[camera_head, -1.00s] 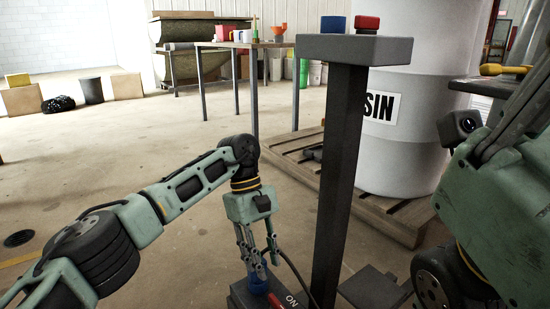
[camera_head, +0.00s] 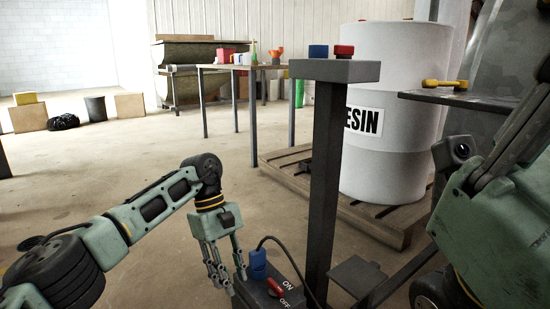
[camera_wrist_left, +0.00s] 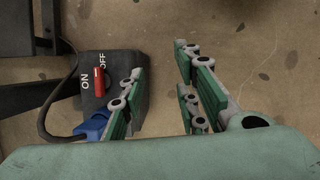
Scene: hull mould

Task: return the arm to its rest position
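My left arm (camera_head: 150,205) reaches in from the left in the head view, bent downward at the elbow. My left gripper (camera_head: 228,284) hangs low beside the dark switch box (camera_head: 252,292), just left of it. Its fingers are apart with only floor between them; the wrist view also shows this open gap (camera_wrist_left: 158,95). A blue plug (camera_head: 258,263) with a black cable sits at the box, clear of the fingers. The box carries a red lever (camera_wrist_left: 99,82) and ON and OFF labels. My right arm (camera_head: 500,230) shows at the right edge; its gripper is not seen.
A dark post with a grey top (camera_head: 335,70) bears a blue and a red button, right of the switch box. A white resin drum (camera_head: 390,150) stands on a wooden pallet (camera_head: 290,165) behind it.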

